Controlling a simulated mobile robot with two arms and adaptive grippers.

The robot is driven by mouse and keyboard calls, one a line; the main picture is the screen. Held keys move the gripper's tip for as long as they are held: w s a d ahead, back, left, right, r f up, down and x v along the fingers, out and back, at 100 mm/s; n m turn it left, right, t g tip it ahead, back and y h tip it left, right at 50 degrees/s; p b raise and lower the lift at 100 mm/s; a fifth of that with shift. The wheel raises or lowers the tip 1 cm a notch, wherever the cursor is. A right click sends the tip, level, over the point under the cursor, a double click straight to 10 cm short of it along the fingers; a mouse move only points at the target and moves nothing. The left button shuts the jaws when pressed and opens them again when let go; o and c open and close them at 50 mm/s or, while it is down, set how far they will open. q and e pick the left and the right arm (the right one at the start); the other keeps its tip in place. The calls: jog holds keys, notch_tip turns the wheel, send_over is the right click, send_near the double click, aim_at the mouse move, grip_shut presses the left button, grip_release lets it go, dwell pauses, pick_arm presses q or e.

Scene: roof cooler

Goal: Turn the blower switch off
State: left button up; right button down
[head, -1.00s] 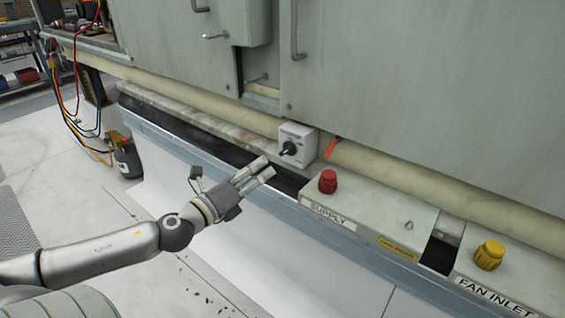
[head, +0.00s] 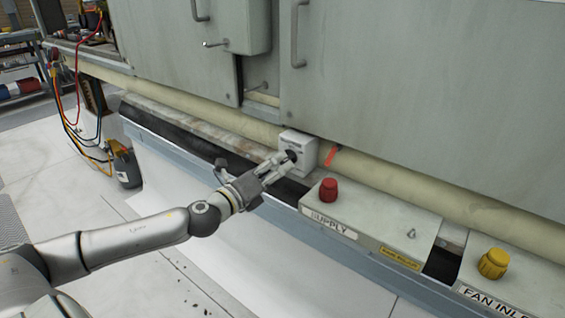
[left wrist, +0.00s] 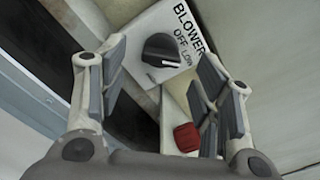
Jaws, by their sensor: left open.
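The blower switch is a white box (head: 300,146) with a black rotary knob (head: 290,155), mounted at the pipe along the cabinet's lower edge. In the left wrist view its face (left wrist: 180,20) reads BLOWER, OFF and LOW, and the black knob (left wrist: 160,50) shows between and beyond the fingers. My left gripper (head: 279,164) is open, its fingertips at the knob in the head view. In the left wrist view the fingers (left wrist: 160,85) stand on either side of the knob. Contact with the knob cannot be told. My right gripper is not in view.
A red knob (head: 328,190) on the SUPPLY box (head: 375,222) sits just right of the switch. A yellow knob (head: 494,263) on the FAN INLET box is farther right. A cream pipe (head: 400,191) and grey cabinet doors (head: 420,90) lie behind.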

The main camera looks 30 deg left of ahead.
aim_at(283, 161)
pick_arm(q)
jog(key=shift+w+d+r, duration=0.1)
jog(key=shift+w, duration=0.7)
jog(key=shift+w+d, duration=0.1)
jog(key=shift+w, duration=0.9)
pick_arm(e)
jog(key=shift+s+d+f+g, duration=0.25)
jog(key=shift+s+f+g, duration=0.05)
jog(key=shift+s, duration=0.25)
pick_arm(q)
jog(key=c, duration=1)
